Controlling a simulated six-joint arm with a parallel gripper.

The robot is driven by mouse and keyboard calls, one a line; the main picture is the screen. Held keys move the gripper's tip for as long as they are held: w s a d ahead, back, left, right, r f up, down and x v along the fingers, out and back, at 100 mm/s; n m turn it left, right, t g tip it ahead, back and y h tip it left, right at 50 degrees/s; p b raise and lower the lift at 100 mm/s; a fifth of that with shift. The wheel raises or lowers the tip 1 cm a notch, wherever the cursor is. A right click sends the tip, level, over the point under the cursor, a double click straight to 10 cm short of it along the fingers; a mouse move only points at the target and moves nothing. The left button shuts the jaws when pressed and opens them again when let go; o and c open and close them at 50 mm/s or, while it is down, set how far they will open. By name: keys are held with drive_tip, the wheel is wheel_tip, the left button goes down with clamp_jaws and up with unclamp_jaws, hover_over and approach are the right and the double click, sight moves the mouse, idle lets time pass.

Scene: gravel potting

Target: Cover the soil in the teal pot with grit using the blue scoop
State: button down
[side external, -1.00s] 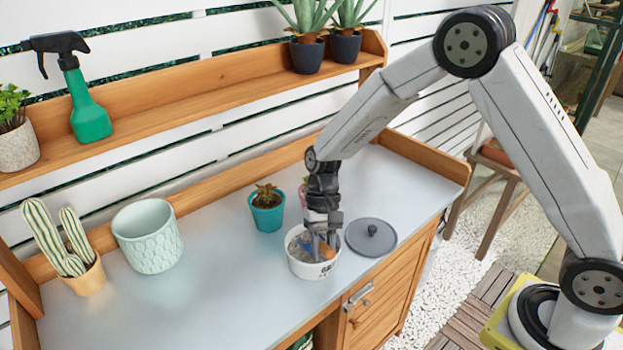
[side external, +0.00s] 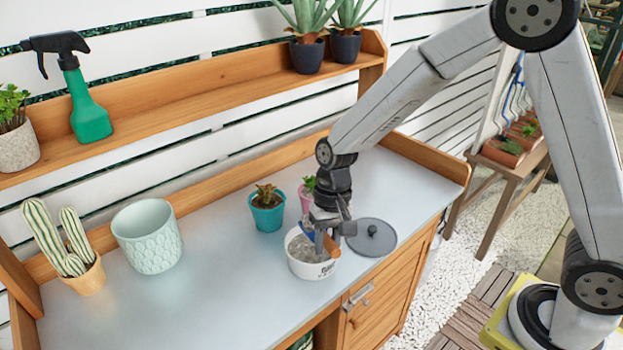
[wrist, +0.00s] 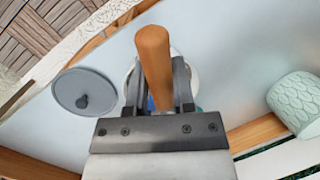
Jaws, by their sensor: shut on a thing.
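The teal pot (side external: 268,217) stands upright on the bench, left of and behind the white grit tub (side external: 311,270). It holds a small reddish-brown plant; its soil surface is too small to make out. Grey grit (side external: 304,249) shows inside the tub. My gripper (side external: 328,244) is over the right side of the tub, shut on the blue scoop, whose blue part (side external: 307,231) shows at the tub's rim. The scoop's wooden handle (wrist: 153,60) shows large between the fingers in the wrist view. The scoop's load is hidden.
A grey lid (side external: 371,240) lies right of the tub. A pink pot (side external: 306,198) with a plant stands behind it. A large pale green pot (side external: 148,238) and a potted cactus (side external: 83,270) stand at left. The bench between the pale pot and the tub is clear.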

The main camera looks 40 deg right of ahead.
drive_tip(key=shift+s+a+r+t, duration=0.1)
drive_tip(key=shift+s+r+t, duration=0.15)
drive_tip(key=shift+r, duration=0.35)
drive_tip(key=shift+s+a+r+t, duration=0.1)
drive_tip(key=shift+s+r+t, duration=0.1)
drive_tip(key=shift+r, duration=0.35)
drive_tip(key=shift+r, duration=0.1)
drive_tip(key=w+a+r, duration=0.2)
drive_tip(key=w+r, duration=0.1)
drive_tip(key=w, duration=0.8)
drive_tip(key=shift+w+a+r, duration=0.15)
drive_tip(key=shift+w+a, duration=0.15)
drive_tip(key=shift+a, duration=0.1)
drive_tip(key=shift+g, duration=0.25)
drive_tip(key=shift+f, duration=2)
drive_tip(key=shift+w+d+r+g, duration=0.1)
drive_tip(key=shift+w+r+g, duration=0.05)
drive_tip(key=shift+r+g, duration=0.2)
drive_tip(key=shift+w+r, duration=0.1)
drive_tip(key=shift+w+d+r+m+g+y, duration=0.15)
drive_tip(key=shift+w+r+m+g+y, duration=0.2)
drive_tip(key=shift+r+g, duration=0.25)
drive_tip(key=shift+w+r+g, duration=0.1)
drive_tip(key=shift+r+g, duration=0.1)
drive_tip(key=shift+g, duration=0.15)
